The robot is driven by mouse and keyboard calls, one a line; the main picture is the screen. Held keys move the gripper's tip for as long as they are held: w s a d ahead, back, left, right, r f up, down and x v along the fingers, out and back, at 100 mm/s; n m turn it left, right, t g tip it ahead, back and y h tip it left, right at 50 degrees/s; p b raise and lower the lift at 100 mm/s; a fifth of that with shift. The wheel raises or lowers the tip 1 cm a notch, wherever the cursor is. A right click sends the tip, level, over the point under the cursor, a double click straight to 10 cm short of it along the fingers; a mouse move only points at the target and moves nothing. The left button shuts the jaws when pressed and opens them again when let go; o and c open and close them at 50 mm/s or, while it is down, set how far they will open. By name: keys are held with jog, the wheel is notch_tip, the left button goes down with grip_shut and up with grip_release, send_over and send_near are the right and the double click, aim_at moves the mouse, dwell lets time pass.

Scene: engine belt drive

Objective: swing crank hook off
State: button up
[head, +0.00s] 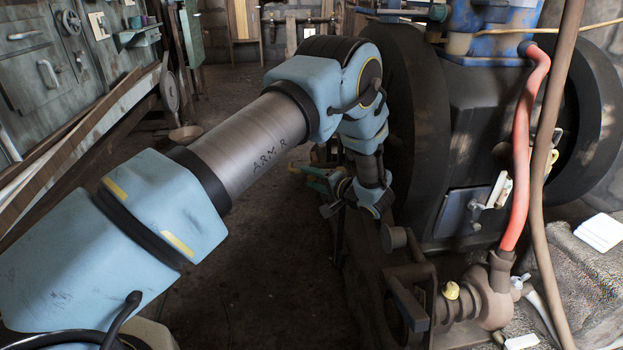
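The engine stands at the right of the head view, with a large dark flywheel (412,125) and a blue upper part (490,18). I cannot pick out the crank hook with certainty. My arm reaches from the lower left, bends at the elbow and hangs down in front of the flywheel. My gripper (332,208) is small and dim at the wrist end, low and just left of the flywheel. Its fingers are too small and partly hidden to show whether they are open or hold anything.
A red hose (525,145) and a brown pipe (550,150) run down the engine's right side. A rusty pump-like fitting (490,298) stands at the front. Long boards (85,140) lean at the left. The dark floor (270,260) between is largely open.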

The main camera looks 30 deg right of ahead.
jog(key=shift+o, duration=0.2)
jog(key=p+v, duration=0.1)
jog(key=v, duration=1)
jog(key=shift+p, duration=0.3)
jog(key=shift+f, duration=0.1)
